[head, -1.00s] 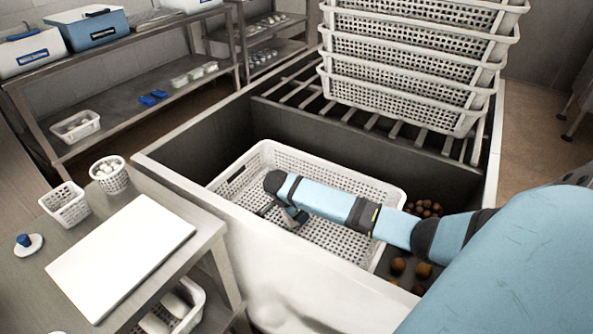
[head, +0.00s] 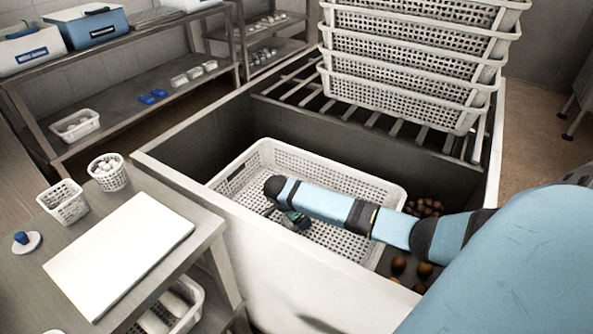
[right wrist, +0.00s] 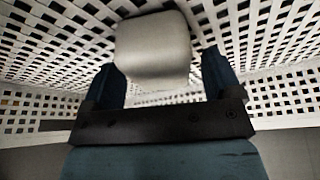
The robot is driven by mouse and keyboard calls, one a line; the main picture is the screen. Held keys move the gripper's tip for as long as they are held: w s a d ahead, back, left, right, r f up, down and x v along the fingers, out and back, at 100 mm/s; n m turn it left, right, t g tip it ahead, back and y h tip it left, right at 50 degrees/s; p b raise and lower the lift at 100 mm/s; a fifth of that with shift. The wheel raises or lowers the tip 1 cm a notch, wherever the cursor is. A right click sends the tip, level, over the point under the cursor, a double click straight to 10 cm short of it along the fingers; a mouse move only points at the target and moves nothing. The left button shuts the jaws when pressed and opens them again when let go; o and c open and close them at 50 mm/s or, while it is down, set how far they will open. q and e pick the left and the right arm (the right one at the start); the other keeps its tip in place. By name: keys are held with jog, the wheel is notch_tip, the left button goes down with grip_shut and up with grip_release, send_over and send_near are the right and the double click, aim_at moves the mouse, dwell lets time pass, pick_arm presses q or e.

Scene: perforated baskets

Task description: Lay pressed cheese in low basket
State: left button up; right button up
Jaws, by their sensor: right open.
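The low basket (head: 305,166) is a white perforated crate set in the grey trough. My right arm reaches over it from the right, and my right gripper (head: 292,220) is down inside it, towards its left part. In the right wrist view a pale rounded block (right wrist: 153,50), apparently the pressed cheese, is just beyond and between the fingertips of my right gripper (right wrist: 163,78). The fingers stand apart, with a gap on the right side of the block. Perforated basket walls surround it. I cannot make out the block in the head view. My left gripper is not in view.
A stack of white perforated baskets (head: 410,75) stands on the slatted rack behind. Brown round items (head: 425,208) lie in the trough right of the low basket. A table at left holds a white board (head: 120,252) and small containers (head: 107,172).

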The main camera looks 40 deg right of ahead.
pick_arm(q)
jog(key=p, duration=0.2)
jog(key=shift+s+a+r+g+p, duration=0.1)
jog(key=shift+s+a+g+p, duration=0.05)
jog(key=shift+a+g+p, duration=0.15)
pick_arm(e)
jog(key=v, duration=1.1)
jog(key=shift+r, duration=0.4)
jog(key=shift+a, duration=0.1)
